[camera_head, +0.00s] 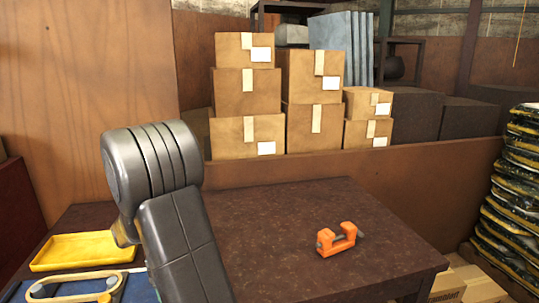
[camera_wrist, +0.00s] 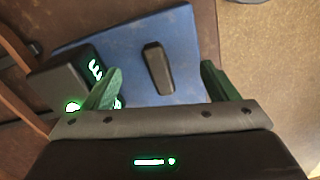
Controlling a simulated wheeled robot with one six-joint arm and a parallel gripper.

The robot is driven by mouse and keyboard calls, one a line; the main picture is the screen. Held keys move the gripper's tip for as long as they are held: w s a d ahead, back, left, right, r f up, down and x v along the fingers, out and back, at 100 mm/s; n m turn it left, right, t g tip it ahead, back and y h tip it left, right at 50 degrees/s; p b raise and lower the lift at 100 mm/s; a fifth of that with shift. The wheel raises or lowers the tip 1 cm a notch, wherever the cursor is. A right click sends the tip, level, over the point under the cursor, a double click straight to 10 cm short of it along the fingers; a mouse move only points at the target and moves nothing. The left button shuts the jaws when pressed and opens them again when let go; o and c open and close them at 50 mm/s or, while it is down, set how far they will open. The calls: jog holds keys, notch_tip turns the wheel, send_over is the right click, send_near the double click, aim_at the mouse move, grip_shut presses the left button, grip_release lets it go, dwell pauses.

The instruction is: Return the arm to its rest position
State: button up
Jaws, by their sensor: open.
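My gripper (camera_wrist: 160,68) shows in the wrist view with its two green fingers wide apart and nothing between them. Below or beyond it, a small dark block (camera_wrist: 157,72) lies on a blue mat (camera_wrist: 195,45); the gap between them is hard to judge. In the head view my dark grey arm rises in the left foreground, in front of the table. My gripper itself is not visible there.
A brown table (camera_head: 265,225) carries an orange clamp (camera_head: 338,238) on the right and a yellow tray (camera_head: 85,250) on the left. Stacked cardboard boxes (camera_head: 248,95) stand behind a low brown panel. A black box with green lights (camera_wrist: 72,82) is beside the left finger.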

jog(key=shift+n, duration=1.1)
